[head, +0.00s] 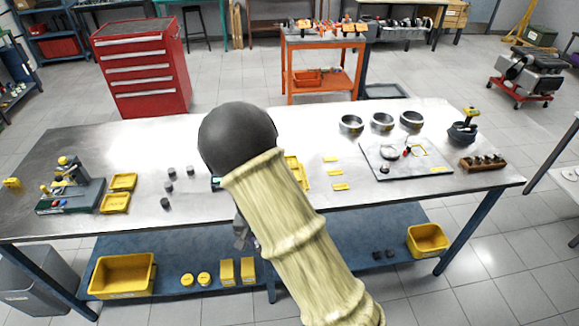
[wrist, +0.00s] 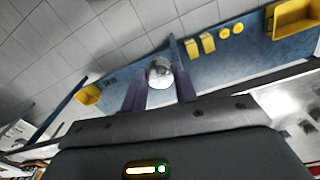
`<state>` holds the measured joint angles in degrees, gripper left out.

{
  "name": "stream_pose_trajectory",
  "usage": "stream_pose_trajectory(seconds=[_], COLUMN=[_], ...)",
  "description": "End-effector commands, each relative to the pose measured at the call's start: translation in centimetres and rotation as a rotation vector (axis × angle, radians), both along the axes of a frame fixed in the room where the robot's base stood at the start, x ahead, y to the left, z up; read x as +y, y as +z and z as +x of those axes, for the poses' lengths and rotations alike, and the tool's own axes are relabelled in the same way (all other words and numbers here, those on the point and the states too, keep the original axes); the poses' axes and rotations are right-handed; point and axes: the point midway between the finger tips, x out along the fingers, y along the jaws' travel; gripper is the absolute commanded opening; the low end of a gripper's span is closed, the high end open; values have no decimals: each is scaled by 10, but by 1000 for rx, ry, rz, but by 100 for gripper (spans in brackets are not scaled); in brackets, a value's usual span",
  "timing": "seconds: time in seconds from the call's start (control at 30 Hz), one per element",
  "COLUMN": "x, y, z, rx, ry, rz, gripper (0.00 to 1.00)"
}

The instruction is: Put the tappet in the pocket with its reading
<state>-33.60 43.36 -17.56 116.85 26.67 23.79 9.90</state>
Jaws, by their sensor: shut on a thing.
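My gripper (wrist: 160,84) is shut on a shiny, round-faced metal tappet (wrist: 160,71), seen between the two fingers in the wrist view. In the head view my arm hides most of the gripper; a grey part of it (head: 240,232) shows at the table's front edge. Several dark tappets, one of them here (head: 172,173), stand on the table left of my arm. A yellow tray (head: 297,168) is partly hidden behind my arm. A small green-edged thing (head: 216,183) is mostly hidden there too. I cannot make out any reading or pocket.
A gauge stand (head: 70,188) and two yellow trays (head: 123,182) (head: 115,204) are at the left of the metal table (head: 60,215). Yellow labels (head: 336,173), metal rings (head: 382,122), a white board (head: 380,165) and a wooden block (head: 481,163) are at the right.

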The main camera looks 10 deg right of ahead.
Motion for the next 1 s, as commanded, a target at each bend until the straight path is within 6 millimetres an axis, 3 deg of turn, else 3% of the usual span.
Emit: stream_pose_trajectory(seconds=[0.17, 0.5, 0.6, 1.0], x=[-31, -120, -137, -145], y=[-20, -76, -87, -93], z=[10, 23, 23, 23], rx=[6, 12, 10, 7], ry=[41, 187, 220, 246], rz=[-2, 16, 23, 27], gripper=[3, 3, 3, 3])
